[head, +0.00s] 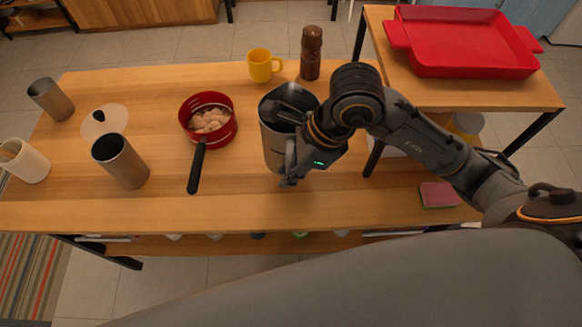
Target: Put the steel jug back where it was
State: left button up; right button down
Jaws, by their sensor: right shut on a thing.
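A large steel jug (275,148) stands upright at the middle of the wooden table, right of the red pan. My right gripper (290,178) is at the jug's right side and shut on it. My wrist and forearm hide part of the jug's rim and right side. I cannot tell whether the jug's base touches the table. My left gripper is not in view.
A red pan (229,130) holds several pale pieces, its black handle pointing forward. A yellow mug (261,66) and brown grinder (311,54) stand behind the jug. Steel cylinders (121,163) and a white container (24,163) are left. A red tray (464,45) sits on the right table.

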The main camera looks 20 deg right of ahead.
jog(key=w+f, duration=0.2)
jog(key=w+d+f+p, duration=0.1)
jog(key=w+f, duration=0.1)
jog(key=w+d+f, duration=0.1)
jog(key=w+f, duration=0.1)
jog(key=shift+w+d+f, duration=0.1)
jog(key=shift+w+d, duration=0.05)
jog(key=shift+w, duration=0.1)
notch_tip(320, 180, down, 3)
jog(key=shift+w+d+f+p, duration=0.1)
jog(key=shift+f+p, duration=0.05)
jog(key=shift+p, duration=0.8)
jog(key=shift+f, duration=0.1)
jog(key=c, duration=1.6)
grip_release()
jog(key=o, duration=0.3)
